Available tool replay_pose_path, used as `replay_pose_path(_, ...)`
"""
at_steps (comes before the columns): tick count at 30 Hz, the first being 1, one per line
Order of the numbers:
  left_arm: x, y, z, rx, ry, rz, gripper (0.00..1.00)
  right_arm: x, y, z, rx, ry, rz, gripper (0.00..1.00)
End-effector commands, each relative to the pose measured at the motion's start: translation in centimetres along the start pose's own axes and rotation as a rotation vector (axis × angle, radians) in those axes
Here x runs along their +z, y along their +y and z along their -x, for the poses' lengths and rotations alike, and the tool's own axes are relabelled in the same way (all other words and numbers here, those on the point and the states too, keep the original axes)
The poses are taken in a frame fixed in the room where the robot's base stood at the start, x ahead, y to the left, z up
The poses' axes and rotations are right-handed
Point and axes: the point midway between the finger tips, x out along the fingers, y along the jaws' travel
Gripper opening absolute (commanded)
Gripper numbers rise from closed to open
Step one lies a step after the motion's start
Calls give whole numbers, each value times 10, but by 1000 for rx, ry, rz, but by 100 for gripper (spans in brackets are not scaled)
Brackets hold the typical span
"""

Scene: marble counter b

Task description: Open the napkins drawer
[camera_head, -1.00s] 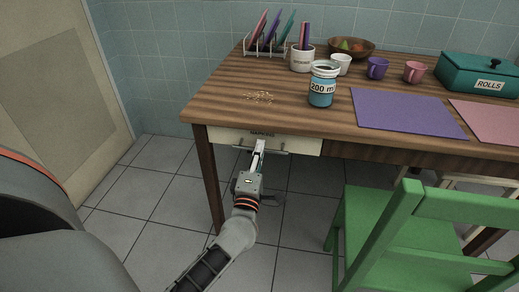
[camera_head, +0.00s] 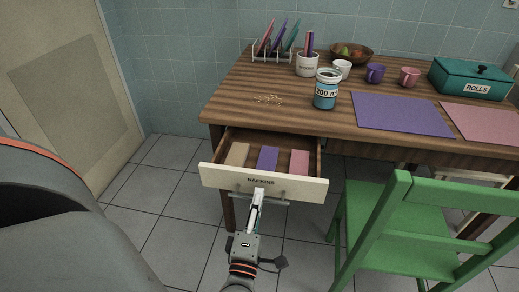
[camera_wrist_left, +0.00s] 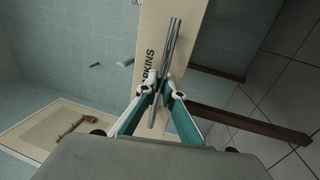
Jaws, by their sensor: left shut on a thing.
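The napkins drawer (camera_head: 222,177) has a cream front labelled NAPKINS and stands pulled out from under the wooden table. Inside it lie folded napkins: a tan one (camera_head: 237,154), a purple one (camera_head: 267,159) and a pink one (camera_head: 299,162). My left gripper (camera_head: 258,198) is shut on the drawer's metal bar handle (camera_head: 277,201), below the label. In the left wrist view the handle (camera_wrist_left: 172,45) runs between the fingertips of my left gripper (camera_wrist_left: 160,92), against the cream front. My right gripper is not in view.
The wooden table (camera_head: 235,95) holds a jar (camera_head: 326,94), a purple mat (camera_head: 400,115), cups and a teal ROLLS box (camera_head: 470,80). Crumbs (camera_head: 268,99) lie near its left end. A green chair (camera_head: 400,225) stands right of the drawer. Tiled floor (camera_head: 165,205) is clear at left.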

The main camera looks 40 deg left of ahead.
Motion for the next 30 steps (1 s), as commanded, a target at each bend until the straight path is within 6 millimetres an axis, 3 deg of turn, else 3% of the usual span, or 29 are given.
replay_pose_path(7,1,6,24,0,-1,1,0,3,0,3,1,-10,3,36)
replay_pose_path(21,1,6,29,1,-2,0,0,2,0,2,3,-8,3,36)
replay_pose_path(24,1,6,29,1,-2,0,24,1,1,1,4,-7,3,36)
replay_pose_path(30,1,6,29,1,-1,0,24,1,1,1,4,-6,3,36)
